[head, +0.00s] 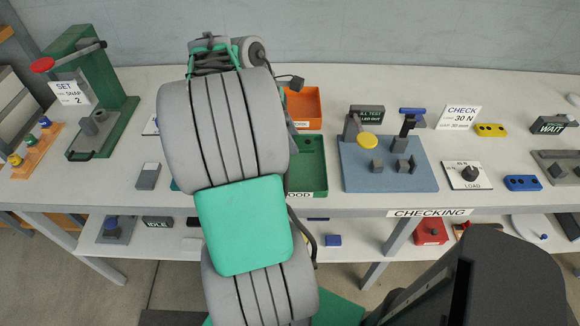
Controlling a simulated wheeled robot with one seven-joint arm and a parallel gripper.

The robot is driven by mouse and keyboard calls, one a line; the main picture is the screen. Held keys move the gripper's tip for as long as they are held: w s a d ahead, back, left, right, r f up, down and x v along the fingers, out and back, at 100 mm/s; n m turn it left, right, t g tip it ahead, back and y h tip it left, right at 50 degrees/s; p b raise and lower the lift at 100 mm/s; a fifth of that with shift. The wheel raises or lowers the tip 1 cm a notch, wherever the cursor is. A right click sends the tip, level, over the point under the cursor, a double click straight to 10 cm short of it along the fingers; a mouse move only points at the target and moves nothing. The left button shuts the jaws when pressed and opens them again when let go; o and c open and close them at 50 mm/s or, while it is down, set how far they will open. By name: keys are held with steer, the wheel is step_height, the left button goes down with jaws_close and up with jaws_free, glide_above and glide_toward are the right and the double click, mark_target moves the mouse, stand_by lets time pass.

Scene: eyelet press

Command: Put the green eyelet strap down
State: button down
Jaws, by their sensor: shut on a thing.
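My own arm rises through the middle of the head view and covers part of the bench. My gripper's fingers are hidden behind it, so what they hold does not show. I cannot make out the green eyelet strap anywhere. A green tray (311,167) with a label ending in "OOD" stands just right of my arm, partly covered by it.
An orange bin (304,107) stands behind the green tray. A blue test fixture (388,164) with a yellow knob is to the right. A green press (100,100) with a red-knobbed lever stands at left. A grey block (148,176) lies near the front edge.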

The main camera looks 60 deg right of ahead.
mark_target(296, 166)
step_height(296, 166, down, 8)
steer(key=shift+s+r+b, duration=0.1)
steer(key=shift+b, duration=0.7)
steer(key=c, duration=0.7)
jaws_free()
steer(key=shift+c, duration=0.2)
